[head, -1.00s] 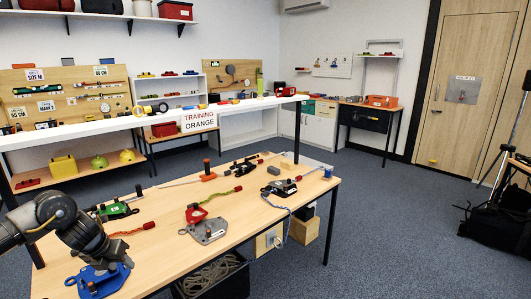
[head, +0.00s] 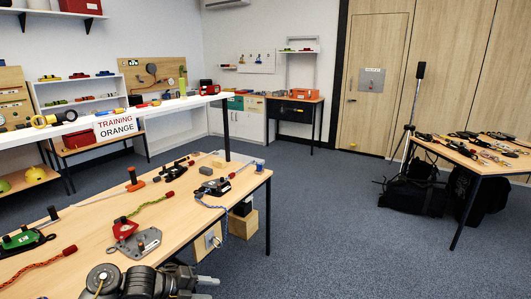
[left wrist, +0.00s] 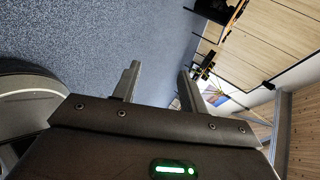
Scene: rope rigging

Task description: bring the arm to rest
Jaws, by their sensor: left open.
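My left arm (head: 135,283) shows at the bottom of the head view, in front of the near edge of the wooden table. My left gripper (head: 208,287) points right and is partly cut off by the frame's bottom edge. In the left wrist view its two fingers (left wrist: 158,82) stand apart with nothing between them; carpet lies beyond. My right gripper is in neither view.
The wooden table (head: 85,233) bears a red device (head: 124,228) on a grey plate, a green device (head: 22,240) and ropes. Open carpet (head: 330,220) lies to the right. A second table (head: 490,165) and a tripod (head: 412,115) stand farther right.

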